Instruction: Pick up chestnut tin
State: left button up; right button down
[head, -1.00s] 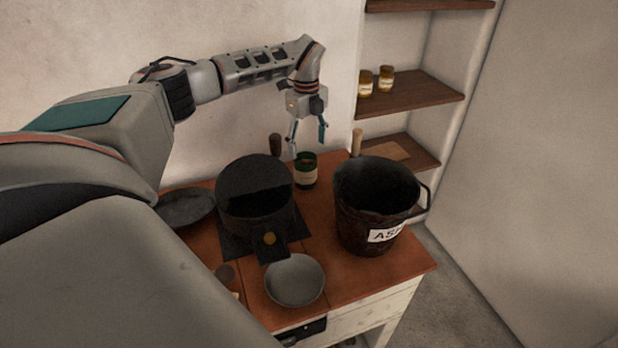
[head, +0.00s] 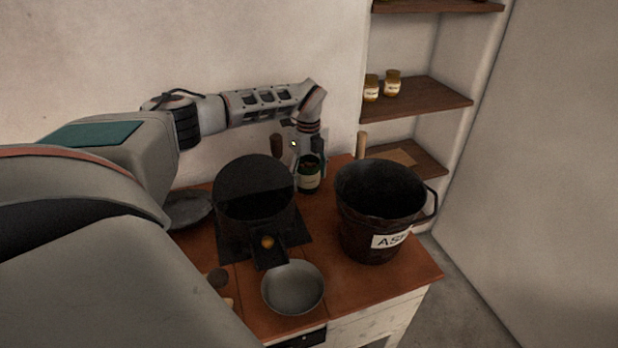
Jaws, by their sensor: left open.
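A dark green tin with a pale label (head: 309,182), which I take to be the chestnut tin, stands upright at the back of the wooden worktop (head: 388,283). Its brown contents show at the open top. My left gripper (head: 309,164) reaches down over it from above and is open. One finger is at the tin's left side and the other at its upper right. I cannot tell whether they touch it. My right gripper is not in view.
A black pot (head: 254,213) stands close left of the tin, and an ash bucket (head: 376,228) close right. A grey bowl (head: 292,288) is in front. A grey plate (head: 187,209) is at the left. Wall shelves (head: 425,103) hold small jars (head: 392,84).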

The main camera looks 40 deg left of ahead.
pick_arm(q)
jog(key=shift+r, duration=0.15)
jog(key=shift+c, duration=0.7)
jog(key=c, duration=1.3)
jog(key=shift+r, duration=0.1)
